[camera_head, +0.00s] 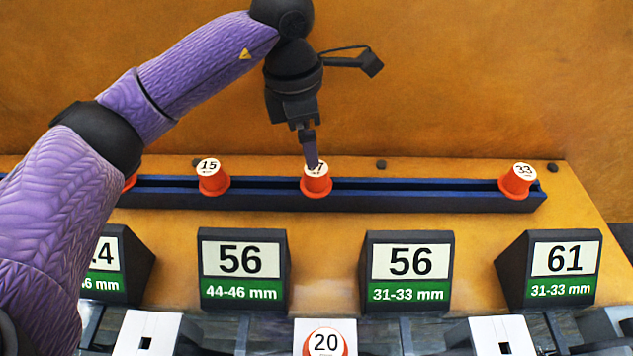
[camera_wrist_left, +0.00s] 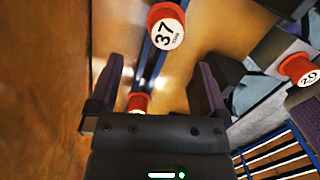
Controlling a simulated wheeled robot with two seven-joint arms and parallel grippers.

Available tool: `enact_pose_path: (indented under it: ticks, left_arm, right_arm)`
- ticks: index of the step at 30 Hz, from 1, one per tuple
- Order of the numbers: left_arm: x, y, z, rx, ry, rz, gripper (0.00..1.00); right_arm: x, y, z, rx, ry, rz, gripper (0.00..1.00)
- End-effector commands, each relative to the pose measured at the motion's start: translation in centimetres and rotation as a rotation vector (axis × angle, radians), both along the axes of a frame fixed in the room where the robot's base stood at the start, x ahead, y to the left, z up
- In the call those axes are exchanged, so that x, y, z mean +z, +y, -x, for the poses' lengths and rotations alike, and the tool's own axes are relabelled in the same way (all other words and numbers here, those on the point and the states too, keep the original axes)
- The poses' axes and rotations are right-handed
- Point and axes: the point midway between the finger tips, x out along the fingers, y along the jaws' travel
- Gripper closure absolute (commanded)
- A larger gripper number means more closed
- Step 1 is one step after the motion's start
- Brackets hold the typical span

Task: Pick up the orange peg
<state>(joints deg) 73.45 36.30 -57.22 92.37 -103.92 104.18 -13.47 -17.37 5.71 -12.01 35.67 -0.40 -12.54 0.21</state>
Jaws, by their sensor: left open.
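Several orange pegs with white numbered tops are in view. The peg marked 37 (camera_head: 316,184) stands in a dark blue rail (camera_head: 420,196) in the head view. My left gripper (camera_head: 311,160) points down over it, its tip partly covering the number. In the left wrist view the jaws (camera_wrist_left: 160,65) are open and empty, with the 37 peg (camera_wrist_left: 166,27) beyond the fingertips. The head view cannot tell whether the fingers touch it. Pegs 15 (camera_head: 212,180) and 33 (camera_head: 518,181) stand in the rail. A peg marked 20 (camera_head: 325,343) is nearer. My right gripper is not in view.
Dark label blocks, including a 56 block (camera_head: 244,268), another 56 block (camera_head: 409,270) and a 61 block (camera_head: 550,270), stand in front of the rail. White slotted plates (camera_head: 503,338) lie nearer. An orange-brown wall (camera_head: 470,80) rises behind.

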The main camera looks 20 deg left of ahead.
Motion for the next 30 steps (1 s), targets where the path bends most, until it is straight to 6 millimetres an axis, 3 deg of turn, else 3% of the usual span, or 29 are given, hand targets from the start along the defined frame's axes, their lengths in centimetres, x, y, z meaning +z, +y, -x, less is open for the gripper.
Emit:
enact_pose_path:
  ticks: [9,18,30]
  left_arm:
    - [-6.8,-1.4,0.3,-0.001,0.004,0.000,0.01]
    - [-7.5,-1.5,0.1,-0.001,-0.001,-0.001,0.03]
    - [-7.4,-1.5,0.1,-0.001,0.000,0.000,0.88]
  right_arm:
    - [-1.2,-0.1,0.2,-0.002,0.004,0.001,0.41]
    - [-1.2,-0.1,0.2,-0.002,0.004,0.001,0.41]
    - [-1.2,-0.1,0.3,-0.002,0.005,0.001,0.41]
